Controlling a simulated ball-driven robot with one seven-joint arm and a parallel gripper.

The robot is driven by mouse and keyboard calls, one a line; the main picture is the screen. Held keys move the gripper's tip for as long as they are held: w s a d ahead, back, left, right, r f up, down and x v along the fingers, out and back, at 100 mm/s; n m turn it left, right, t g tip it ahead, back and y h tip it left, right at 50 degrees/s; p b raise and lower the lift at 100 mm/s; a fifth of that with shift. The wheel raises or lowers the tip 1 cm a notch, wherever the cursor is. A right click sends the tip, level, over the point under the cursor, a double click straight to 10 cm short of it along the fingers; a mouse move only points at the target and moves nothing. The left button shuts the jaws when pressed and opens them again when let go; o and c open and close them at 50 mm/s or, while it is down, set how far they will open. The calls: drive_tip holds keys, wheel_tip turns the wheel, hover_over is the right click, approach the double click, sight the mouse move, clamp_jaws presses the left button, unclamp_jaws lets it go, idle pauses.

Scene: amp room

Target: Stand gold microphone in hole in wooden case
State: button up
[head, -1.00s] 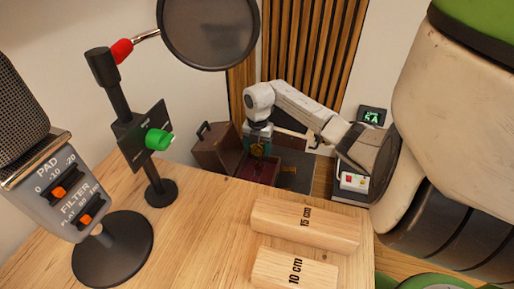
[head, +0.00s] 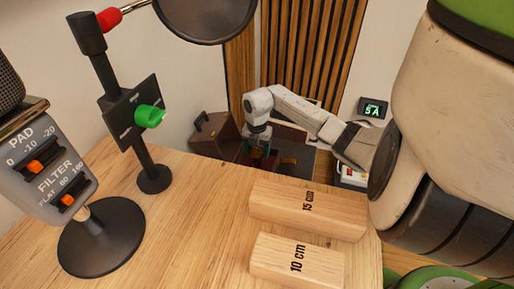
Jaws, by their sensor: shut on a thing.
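My gripper (head: 262,152) is small and far off in the head view, beyond the table's far edge. It points down over the wooden case and is shut on the gold microphone (head: 256,154), which shows only as a small gold patch, mostly hidden by the fingers. The wooden case (head: 216,133) stands low behind the table with its brown lid raised at the left. Its dark red inside is partly cut off by the table edge. I cannot see the hole or whether the microphone touches it.
The wooden table (head: 190,235) fills the foreground. It bears a 15 cm block (head: 335,216), a 10 cm block (head: 322,268), a large grey microphone (head: 50,170) and a stand with a pop filter (head: 205,12). A display (head: 374,109) reading 5A stands behind at the right.

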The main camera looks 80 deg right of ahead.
drive_tip(key=shift+f, duration=0.25)
drive_tip(key=o, duration=1.7)
wheel_tip(320, 180, up, 11)
drive_tip(key=p, duration=0.2)
drive_tip(key=shift+f+p, duration=0.1)
drive_tip(key=shift+p, duration=0.2)
drive_tip(key=shift+s, duration=0.1)
